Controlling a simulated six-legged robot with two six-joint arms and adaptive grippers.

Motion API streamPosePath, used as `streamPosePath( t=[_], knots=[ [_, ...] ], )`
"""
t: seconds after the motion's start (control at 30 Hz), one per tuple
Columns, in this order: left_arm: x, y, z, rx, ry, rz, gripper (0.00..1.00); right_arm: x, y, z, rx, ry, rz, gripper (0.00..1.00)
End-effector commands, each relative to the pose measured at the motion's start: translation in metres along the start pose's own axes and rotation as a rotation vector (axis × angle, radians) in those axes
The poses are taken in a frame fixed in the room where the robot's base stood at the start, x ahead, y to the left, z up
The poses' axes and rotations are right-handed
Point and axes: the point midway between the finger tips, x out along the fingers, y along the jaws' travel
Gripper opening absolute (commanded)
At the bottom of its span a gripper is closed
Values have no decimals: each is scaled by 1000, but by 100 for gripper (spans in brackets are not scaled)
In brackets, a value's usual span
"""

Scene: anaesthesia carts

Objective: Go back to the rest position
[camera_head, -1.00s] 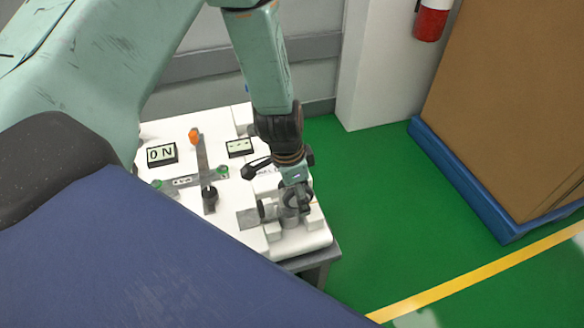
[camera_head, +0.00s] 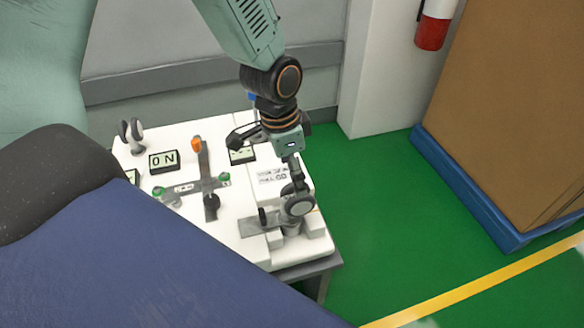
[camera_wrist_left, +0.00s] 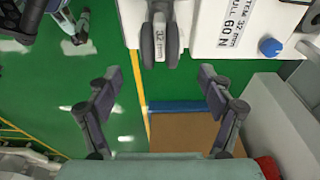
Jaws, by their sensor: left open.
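My left arm comes in from the upper left of the head view. Its gripper (camera_head: 287,160) hangs over the right part of a white-topped cart (camera_head: 262,255). In the left wrist view the two fingers of this gripper (camera_wrist_left: 160,85) are spread apart with nothing between them. A grey round fitting (camera_head: 298,205) stands at the cart's right front, just below the gripper in the head view. A grey fitting marked 32 (camera_wrist_left: 160,42) shows ahead of the fingers, apart from them. My right gripper is not in view.
The cart top carries an ON block (camera_head: 163,161), a grey cross-shaped lever (camera_head: 205,183) with an orange end, and a grey pronged fitting (camera_head: 131,136). A brown box (camera_head: 515,110) on a blue pallet (camera_head: 465,195) stands right. Green floor lies clear between.

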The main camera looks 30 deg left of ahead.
Motion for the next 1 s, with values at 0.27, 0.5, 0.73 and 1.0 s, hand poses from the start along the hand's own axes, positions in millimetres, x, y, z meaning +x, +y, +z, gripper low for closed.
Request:
streamPosePath(
  t=[0.27,0.5,0.73,1.0],
  knots=[
    [-3,0,0,1,-1,0,80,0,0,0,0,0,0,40],
    [-3,0,0,1,-1,0,80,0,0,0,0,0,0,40],
    [8,0,1,1,-3,2,80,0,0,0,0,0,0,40],
    [47,0,1,0,-3,2,80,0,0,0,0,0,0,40]
  ],
)
